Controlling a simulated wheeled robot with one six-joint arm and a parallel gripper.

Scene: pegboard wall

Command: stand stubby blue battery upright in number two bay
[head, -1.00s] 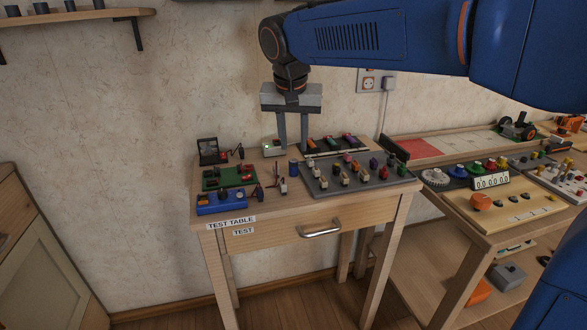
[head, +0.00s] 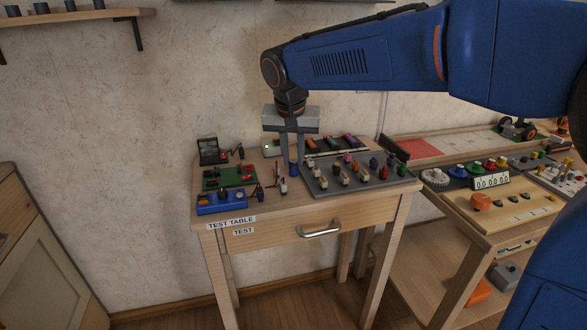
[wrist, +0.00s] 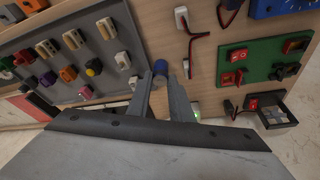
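The stubby blue battery (head: 294,169) is a small blue cylinder standing upright on the test table, left of the grey pegged board. My gripper (head: 292,160) points down over it, with its two fingers apart. In the wrist view the battery's blue top (wrist: 160,67) shows between the fingertips (wrist: 160,76), with gaps that look open on both sides. I cannot tell how far down the fingers reach around it. No bay numbered two can be made out; small labels on a wooden board (head: 528,219) on the right table are too small to read.
The grey board (head: 318,188) with several coloured parts lies close to the right of my gripper. A dark tray (head: 312,152) with coloured cylinders is behind it. A green board (head: 217,182), a blue box (head: 222,205) and small switches with leads are to the left.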

